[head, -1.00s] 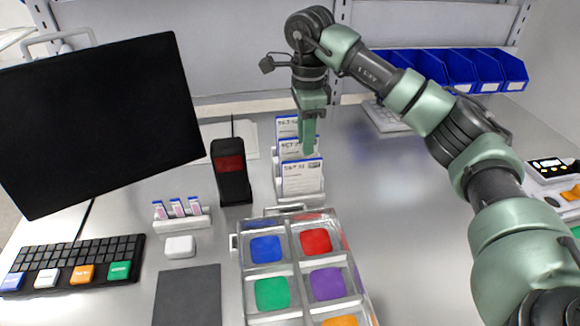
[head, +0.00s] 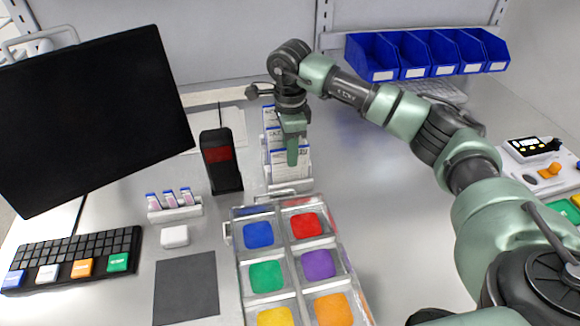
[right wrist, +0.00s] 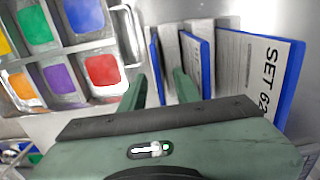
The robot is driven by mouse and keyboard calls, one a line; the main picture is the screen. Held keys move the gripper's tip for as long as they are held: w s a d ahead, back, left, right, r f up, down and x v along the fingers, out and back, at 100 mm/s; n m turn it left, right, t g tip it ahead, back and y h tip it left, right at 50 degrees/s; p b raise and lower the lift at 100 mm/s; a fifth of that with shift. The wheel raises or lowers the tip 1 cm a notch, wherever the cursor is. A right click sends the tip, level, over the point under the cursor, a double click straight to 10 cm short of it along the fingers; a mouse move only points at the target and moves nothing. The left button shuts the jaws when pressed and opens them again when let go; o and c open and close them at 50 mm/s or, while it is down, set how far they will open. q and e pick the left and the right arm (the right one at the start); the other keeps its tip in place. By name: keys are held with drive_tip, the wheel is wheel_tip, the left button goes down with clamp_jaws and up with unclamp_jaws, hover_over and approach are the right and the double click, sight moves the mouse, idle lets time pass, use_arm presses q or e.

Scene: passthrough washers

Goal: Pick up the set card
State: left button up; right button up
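Three white set cards with blue edges stand one behind another in a light holder (head: 288,186). The front card (head: 302,166) is partly covered by my right gripper (head: 292,158). The right wrist view shows the front card's blue edge (right wrist: 155,62), the middle card (right wrist: 196,60) and the rear card (right wrist: 262,68), which reads "SET 62". There my right gripper (right wrist: 160,88) has its two fingers apart, one on each side of the front card's edge; contact is not clear. The left gripper is not in view.
A tray (head: 232,262) of coloured pads lies just in front of the cards. A black handheld device (head: 222,165) stands to their left, near a small rack of vials (head: 175,206). Blue bins (head: 425,52) are at the back right.

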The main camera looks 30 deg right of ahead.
clamp_jaws()
drive_tip(key=shift+r, duration=0.1)
